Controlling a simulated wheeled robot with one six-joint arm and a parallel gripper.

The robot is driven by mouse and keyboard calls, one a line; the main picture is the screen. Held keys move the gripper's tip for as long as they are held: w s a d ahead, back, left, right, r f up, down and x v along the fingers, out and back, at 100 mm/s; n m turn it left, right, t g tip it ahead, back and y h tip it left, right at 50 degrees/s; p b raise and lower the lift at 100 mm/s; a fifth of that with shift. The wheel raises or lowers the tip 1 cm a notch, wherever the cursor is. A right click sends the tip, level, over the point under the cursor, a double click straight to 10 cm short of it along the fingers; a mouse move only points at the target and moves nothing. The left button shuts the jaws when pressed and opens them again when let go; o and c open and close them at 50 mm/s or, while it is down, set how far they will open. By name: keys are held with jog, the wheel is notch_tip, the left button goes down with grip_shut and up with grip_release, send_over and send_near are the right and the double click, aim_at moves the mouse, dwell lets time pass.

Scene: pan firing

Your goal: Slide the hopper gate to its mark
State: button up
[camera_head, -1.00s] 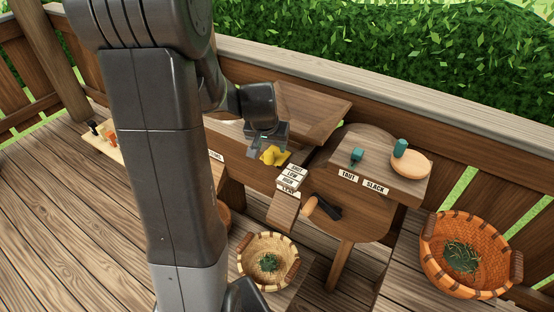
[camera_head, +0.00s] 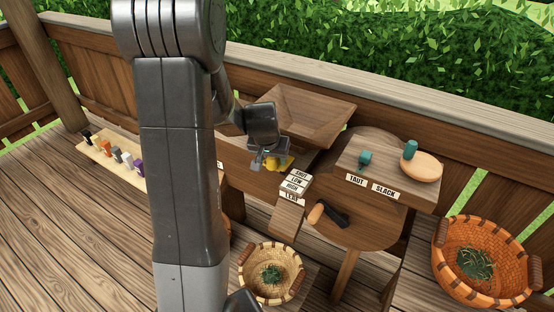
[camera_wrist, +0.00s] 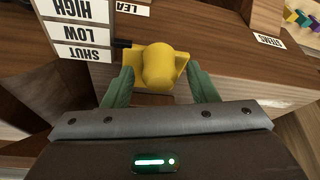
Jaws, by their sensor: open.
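The yellow gate knob (camera_wrist: 158,68) sits on the wooden hopper front. In the wrist view my gripper (camera_wrist: 157,75) is open, with one green finger on each side of the knob. Whether the fingers touch it cannot be told. A small black pointer (camera_wrist: 122,44) sticks out from the knob towards the white labels, near the border of the LOW label (camera_wrist: 82,33) and the SHUT label (camera_wrist: 86,54). The HIGH label (camera_wrist: 83,9) is farther along. In the head view the knob (camera_head: 280,163) is partly hidden by my gripper (camera_head: 270,161).
The wooden hopper (camera_head: 306,112) stands behind the knob. To the right is a small board (camera_head: 385,165) with TAUT and SLACK labels and teal pegs. A black-handled tool (camera_head: 330,214) lies below it. Baskets (camera_head: 478,255) stand at the lower right and below the chute.

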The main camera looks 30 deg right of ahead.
jog(key=shift+c, duration=0.2)
jog(key=c, duration=0.9)
jog(key=shift+c, duration=0.2)
